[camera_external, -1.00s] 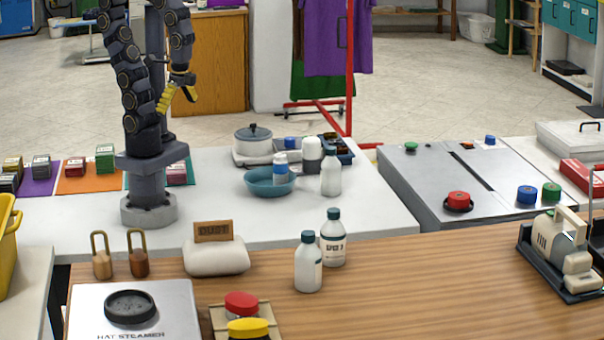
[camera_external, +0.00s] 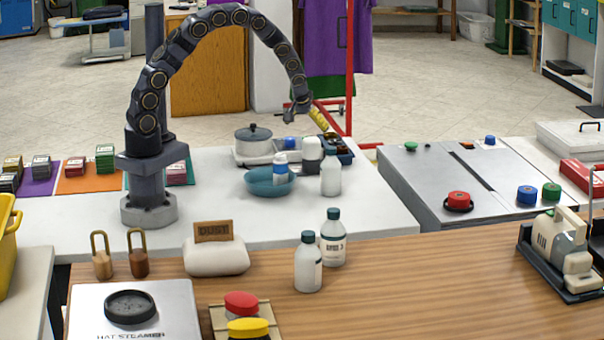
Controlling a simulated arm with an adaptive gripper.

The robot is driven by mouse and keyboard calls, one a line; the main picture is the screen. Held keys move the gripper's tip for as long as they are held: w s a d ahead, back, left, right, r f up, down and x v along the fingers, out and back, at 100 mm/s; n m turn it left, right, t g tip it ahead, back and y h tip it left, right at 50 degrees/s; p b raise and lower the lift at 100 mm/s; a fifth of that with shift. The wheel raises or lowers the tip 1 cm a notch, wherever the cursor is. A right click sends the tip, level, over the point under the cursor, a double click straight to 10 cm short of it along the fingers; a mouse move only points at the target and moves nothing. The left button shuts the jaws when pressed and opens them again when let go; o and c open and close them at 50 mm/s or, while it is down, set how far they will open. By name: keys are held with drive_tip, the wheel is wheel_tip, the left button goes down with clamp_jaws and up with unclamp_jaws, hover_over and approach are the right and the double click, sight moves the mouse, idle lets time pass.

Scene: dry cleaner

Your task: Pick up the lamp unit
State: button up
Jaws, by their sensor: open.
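My gripper (camera_external: 319,121), dark with yellow fingers, hangs above the far right part of the white table. It is open and holds nothing that I can see. The gripper is apart from both. I cannot tell for sure which thing is the lamp unit; no object in view is clearly marked as one.
A teal bowl (camera_external: 268,183) holds a blue-and-white bottle. A white bottle (camera_external: 330,172) stands beside it, and a lidded white pot (camera_external: 253,142) behind. A grey panel (camera_external: 430,180) with coloured knobs is to the right. The white table's front middle is clear.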

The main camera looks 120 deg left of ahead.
sight(309, 140)
drive_tip(key=shift+n, duration=0.4)
drive_tip(key=a+f, duration=0.1)
drive_tip(key=s+a+f, duration=0.1)
drive_tip(key=a+f, duration=0.1)
drive_tip(key=shift+s+f, duration=0.2)
drive_tip(key=shift+s, duration=0.15)
drive_tip(key=shift+x, duration=3)
drive_tip(key=shift+w+a+r, duration=0.15)
drive_tip(key=shift+w+a, duration=0.05)
drive_tip(key=shift+c, duration=0.3)
drive_tip(key=c, duration=1.1)
